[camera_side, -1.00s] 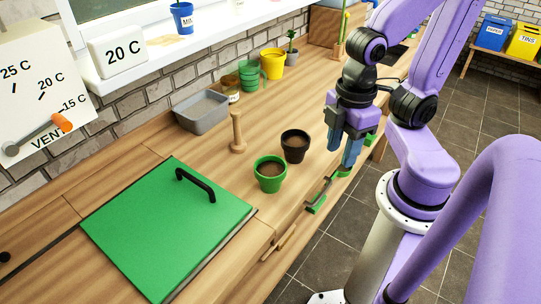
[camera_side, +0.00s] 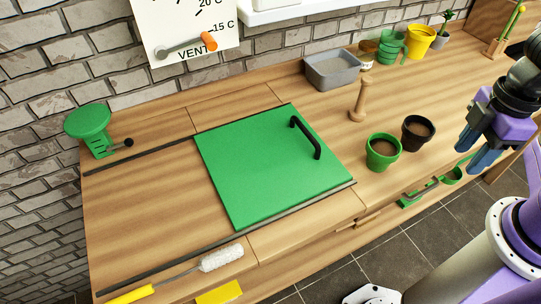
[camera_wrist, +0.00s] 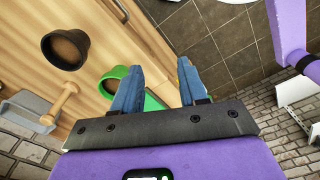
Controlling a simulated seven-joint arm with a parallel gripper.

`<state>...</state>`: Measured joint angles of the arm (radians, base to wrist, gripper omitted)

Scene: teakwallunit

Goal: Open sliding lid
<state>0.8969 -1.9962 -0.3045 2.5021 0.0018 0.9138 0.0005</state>
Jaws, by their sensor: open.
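The sliding lid (camera_side: 255,175) is a flat green panel in the wooden worktop, with a raised black bar handle (camera_side: 306,138) near its right edge. It lies at the right end of two dark rails (camera_side: 170,268) that run left across the worktop. My gripper (camera_side: 474,150) is at the right in the side view, well right of the lid and handle, beyond the black pot. It is open, its two blue fingers apart and empty.
A green pot (camera_side: 382,152) and black pot (camera_side: 418,132) stand between lid and gripper. A wooden dibber (camera_side: 360,102) and grey tray (camera_side: 333,70) are behind. A white roller brush (camera_side: 221,257) and green stool-like object (camera_side: 88,122) are at the left. The wood left of the lid is clear.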

